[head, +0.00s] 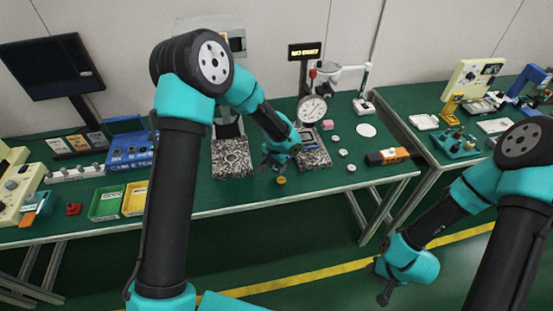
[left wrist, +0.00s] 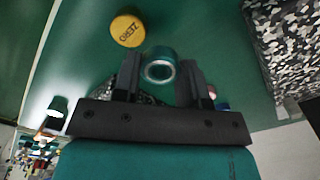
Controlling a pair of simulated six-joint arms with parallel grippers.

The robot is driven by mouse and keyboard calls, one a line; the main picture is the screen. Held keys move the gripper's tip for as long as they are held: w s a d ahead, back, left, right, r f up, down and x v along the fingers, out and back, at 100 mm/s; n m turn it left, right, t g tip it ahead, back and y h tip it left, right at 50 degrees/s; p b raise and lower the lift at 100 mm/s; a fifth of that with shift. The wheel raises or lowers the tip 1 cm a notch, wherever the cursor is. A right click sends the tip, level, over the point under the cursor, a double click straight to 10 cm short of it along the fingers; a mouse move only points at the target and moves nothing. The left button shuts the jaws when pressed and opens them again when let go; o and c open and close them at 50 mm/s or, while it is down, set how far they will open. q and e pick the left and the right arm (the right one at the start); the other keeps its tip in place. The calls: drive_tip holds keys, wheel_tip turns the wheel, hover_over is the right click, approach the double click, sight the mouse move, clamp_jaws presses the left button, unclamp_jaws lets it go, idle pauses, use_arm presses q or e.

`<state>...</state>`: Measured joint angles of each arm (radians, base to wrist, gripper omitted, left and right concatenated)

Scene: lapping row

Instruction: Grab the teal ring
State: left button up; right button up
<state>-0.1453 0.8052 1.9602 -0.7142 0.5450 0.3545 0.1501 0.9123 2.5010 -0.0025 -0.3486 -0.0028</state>
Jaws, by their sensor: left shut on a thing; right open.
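The teal ring (left wrist: 158,53), with a bright silver inner edge, is between the two dark fingers of my left gripper (left wrist: 158,62) in the left wrist view. The gripper is shut on it. In the head view my left gripper (head: 270,164) is low over the green table, between two speckled blocks, and the ring cannot be made out there. My right gripper (head: 381,284) is open and empty, low at the right, off the table in front of its edge.
A yellow lettered disc (left wrist: 127,30) lies near the ring; it also shows in the head view (head: 281,180). Speckled blocks stand at left (head: 232,158) and right (head: 314,158). A dial gauge stand (head: 313,109) is behind. An orange-black tool (head: 388,157) lies to the right.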

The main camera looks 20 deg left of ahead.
use_arm(q)
drive_tip(key=s+d+r, duration=0.1)
drive_tip(key=s+d, duration=0.2)
drive_tip(key=s, duration=0.7)
drive_tip(key=shift+s, duration=0.3)
